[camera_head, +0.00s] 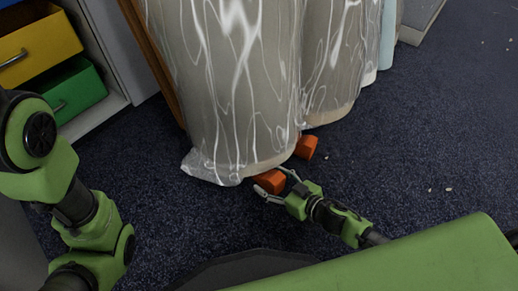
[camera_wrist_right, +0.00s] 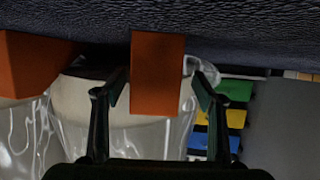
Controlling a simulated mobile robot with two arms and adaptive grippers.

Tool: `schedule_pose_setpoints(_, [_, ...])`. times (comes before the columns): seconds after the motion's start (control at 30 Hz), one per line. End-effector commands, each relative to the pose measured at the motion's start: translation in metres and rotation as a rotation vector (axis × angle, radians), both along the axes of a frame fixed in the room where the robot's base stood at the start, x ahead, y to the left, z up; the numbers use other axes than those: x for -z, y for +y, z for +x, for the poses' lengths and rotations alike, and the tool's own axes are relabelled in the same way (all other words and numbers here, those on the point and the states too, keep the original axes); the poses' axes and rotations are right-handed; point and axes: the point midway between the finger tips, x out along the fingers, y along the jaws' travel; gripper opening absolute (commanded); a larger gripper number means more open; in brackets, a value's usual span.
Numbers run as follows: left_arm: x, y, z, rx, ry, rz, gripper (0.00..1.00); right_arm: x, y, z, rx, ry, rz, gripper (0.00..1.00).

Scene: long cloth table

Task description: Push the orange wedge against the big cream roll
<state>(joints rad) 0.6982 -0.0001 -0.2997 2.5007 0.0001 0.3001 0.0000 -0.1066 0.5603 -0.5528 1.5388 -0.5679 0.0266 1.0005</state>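The big cream roll (camera_head: 225,90) stands upright on the floor in clear plastic; its pale base also shows in the wrist view (camera_wrist_right: 90,98). An orange wedge (camera_head: 270,181) lies at its lower right edge. I cannot tell whether they touch. My right gripper (camera_head: 268,184) is low at this wedge. In the wrist view the gripper (camera_wrist_right: 163,88) is open, its fingers apart on either side of the wedge (camera_wrist_right: 157,72), with gaps. My left arm is at the left; its gripper is out of view.
A second orange wedge (camera_head: 306,147) lies by the roll behind (camera_head: 333,65), also wrapped in plastic. A cabinet with a yellow drawer (camera_head: 38,48) and a green drawer (camera_head: 70,90) stands at the left. Dark blue carpet (camera_head: 430,140) is open to the right.

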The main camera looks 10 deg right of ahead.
Motion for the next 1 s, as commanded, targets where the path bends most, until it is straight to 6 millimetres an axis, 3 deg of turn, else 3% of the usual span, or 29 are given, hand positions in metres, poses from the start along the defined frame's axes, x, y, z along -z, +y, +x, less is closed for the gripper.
schedule_pose_setpoints(0.03, [-0.016, 0.000, 0.000, 0.000, 0.000, 0.000, 0.00, -0.012, -0.008, -0.010, 0.003, 0.004, -0.003, 0.64])
schedule_pose_setpoints(0.6, [-0.079, 0.000, 0.000, 0.000, -0.001, 0.001, 0.00, -0.055, -0.056, -0.105, -0.001, 0.005, -0.001, 0.64])
schedule_pose_setpoints(1.0, [-0.089, 0.000, 0.000, 0.000, -0.001, 0.001, 0.00, -0.119, -0.012, -0.086, -0.049, -0.128, 0.087, 0.64])
